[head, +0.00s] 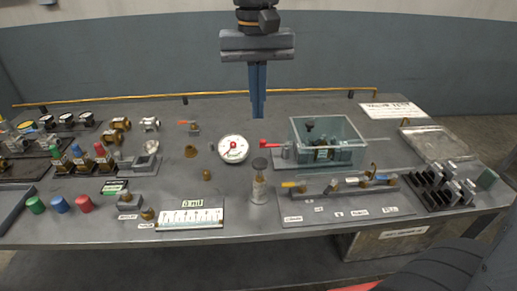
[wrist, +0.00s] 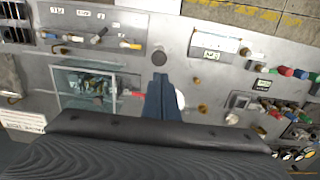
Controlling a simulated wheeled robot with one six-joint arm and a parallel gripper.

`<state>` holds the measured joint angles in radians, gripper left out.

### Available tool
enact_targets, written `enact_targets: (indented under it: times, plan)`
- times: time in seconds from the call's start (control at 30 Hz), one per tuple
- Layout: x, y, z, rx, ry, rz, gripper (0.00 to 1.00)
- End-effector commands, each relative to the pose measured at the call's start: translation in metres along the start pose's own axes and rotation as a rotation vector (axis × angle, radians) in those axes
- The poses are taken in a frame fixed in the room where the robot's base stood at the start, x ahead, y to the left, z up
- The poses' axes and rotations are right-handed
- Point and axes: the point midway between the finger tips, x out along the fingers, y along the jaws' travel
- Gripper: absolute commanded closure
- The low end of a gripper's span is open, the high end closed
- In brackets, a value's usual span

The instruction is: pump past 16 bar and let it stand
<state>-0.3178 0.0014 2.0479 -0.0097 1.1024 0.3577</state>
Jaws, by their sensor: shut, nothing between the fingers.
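A teal water tank with clear walls (head: 354,157) stands right of the table's middle, with dark fittings inside. It also shows in the wrist view (wrist: 62,88). A lever with a red end (head: 270,143) sticks out from its left side; the red end shows in the wrist view (wrist: 137,94). A round white gauge with a red needle (head: 233,148) lies left of the lever; its reading is too small to tell. In the wrist view the gauge (wrist: 181,101) is partly hidden by my fingers. My gripper (head: 258,116) is shut and empty, above the table behind the lever, apart from it.
A valve manifold (head: 345,186) with yellow and blue handles lies in front of the tank. A dark-capped bottle (head: 259,188) stands front centre. A labelled white scale plate (head: 190,217), coloured caps and brass fittings fill the left. Black racks (head: 437,188) stand at right.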

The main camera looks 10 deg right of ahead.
Motion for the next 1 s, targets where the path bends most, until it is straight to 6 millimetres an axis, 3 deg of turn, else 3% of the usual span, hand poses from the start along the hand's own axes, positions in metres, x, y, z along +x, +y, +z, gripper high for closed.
enact_targets:
  times: [0.53, 0.7, 1.0]
  plan:
    - [0.101, 0.001, 0.002, 0.001, -0.004, 0.001, 1.0]
    - [0.117, 0.001, 0.001, 0.001, -0.002, 0.001, 1.0]
    - [0.122, 0.0, 0.0, 0.001, 0.001, 0.0, 1.0]
